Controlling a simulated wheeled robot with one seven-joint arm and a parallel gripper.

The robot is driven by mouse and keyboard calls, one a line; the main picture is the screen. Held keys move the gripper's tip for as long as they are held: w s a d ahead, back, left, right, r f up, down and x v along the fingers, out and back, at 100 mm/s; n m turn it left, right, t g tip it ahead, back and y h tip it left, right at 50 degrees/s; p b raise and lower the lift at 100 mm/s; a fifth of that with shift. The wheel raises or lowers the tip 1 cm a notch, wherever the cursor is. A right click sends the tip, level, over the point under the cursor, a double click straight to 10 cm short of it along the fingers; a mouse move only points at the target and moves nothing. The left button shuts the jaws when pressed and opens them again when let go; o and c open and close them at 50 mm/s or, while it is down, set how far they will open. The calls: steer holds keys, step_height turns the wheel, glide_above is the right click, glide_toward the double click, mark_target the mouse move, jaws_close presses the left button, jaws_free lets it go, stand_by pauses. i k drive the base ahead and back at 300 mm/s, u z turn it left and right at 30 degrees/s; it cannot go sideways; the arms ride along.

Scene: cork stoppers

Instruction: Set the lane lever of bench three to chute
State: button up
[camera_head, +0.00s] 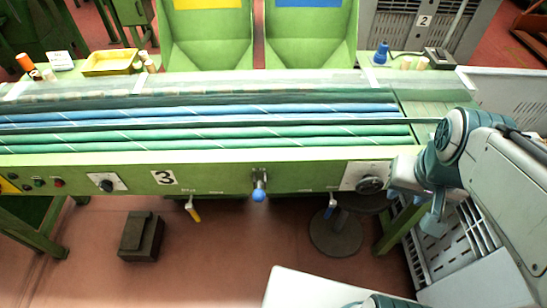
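Bench three (110,161) is a long green bench with a "3" label on its front panel. A lever with a blue knob (259,193) hangs from a small plate at the middle of that panel, and its knob points down toward me. It looks like the lane lever; the small markings beside it are too small to read. My gripper (430,212) is at the right, beside the bench's right front end and well apart from the lever. It is seen at an angle and partly hidden by my arm, so its opening is unclear.
A dial (370,184) is near my gripper, and a black knob (107,185) is at left. Two green chutes (205,50) stand behind. A dark block (141,236) lies on the floor.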

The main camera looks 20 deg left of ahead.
mark_target(259, 194)
steer(key=k, duration=0.55)
steer(key=u, duration=1.05)
steer(key=i, duration=0.5)
steer(key=u, duration=2.1)
steer(key=k, duration=1.1)
steer(key=z, duration=1.05)
steer(key=i, duration=0.55)
